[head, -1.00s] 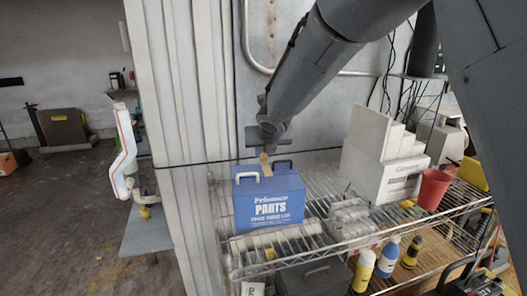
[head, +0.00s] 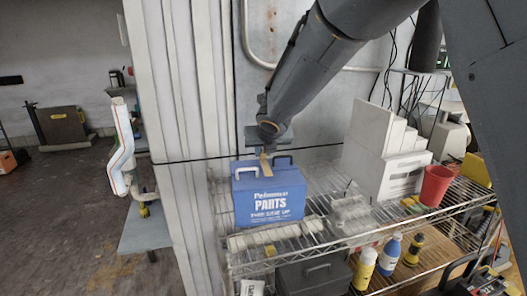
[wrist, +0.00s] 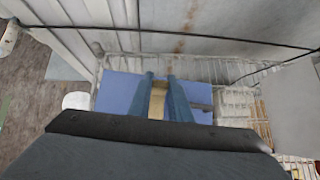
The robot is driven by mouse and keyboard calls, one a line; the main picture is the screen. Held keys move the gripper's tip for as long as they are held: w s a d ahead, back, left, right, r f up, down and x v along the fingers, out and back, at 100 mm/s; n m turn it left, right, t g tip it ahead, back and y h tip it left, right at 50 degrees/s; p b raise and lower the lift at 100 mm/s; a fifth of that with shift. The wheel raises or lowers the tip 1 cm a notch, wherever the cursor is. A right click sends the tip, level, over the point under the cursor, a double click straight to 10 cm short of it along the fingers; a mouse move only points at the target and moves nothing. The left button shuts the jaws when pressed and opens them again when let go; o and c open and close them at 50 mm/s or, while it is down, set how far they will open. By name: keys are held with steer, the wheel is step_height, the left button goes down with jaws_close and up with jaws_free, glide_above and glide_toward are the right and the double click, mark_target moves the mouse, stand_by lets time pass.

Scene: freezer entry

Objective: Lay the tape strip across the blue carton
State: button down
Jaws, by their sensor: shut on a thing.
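The blue carton (head: 268,198) stands on the wire shelf in the head view, with white "PARTS" lettering on its front and handles on top. In the wrist view its blue top (wrist: 125,92) lies below and around my fingers. My gripper (head: 265,152) is just above the carton's top, pointing down. It is shut on the tan tape strip (head: 266,166), which hangs down to about the carton's top. The strip also shows between the two fingers in the wrist view (wrist: 157,100). I cannot tell whether the strip touches the carton.
The wire shelf (head: 310,243) holds clear packs (head: 352,214) and a white box (head: 390,172) right of the carton. A red cup (head: 435,185) stands further right. Bottles (head: 388,255) stand on the lower level. A thin dark cable runs along the wall behind.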

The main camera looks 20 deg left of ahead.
steer(key=shift+f+b, duration=0.8)
steer(key=c, duration=1.6)
jaws_free()
steer(key=shift+o, duration=0.2)
steer(key=shift+d, duration=0.1)
steer(key=p+v, duration=0.1)
steer(key=v, duration=0.6)
steer(key=shift+s+r, duration=0.25)
steer(key=shift+r, duration=0.15)
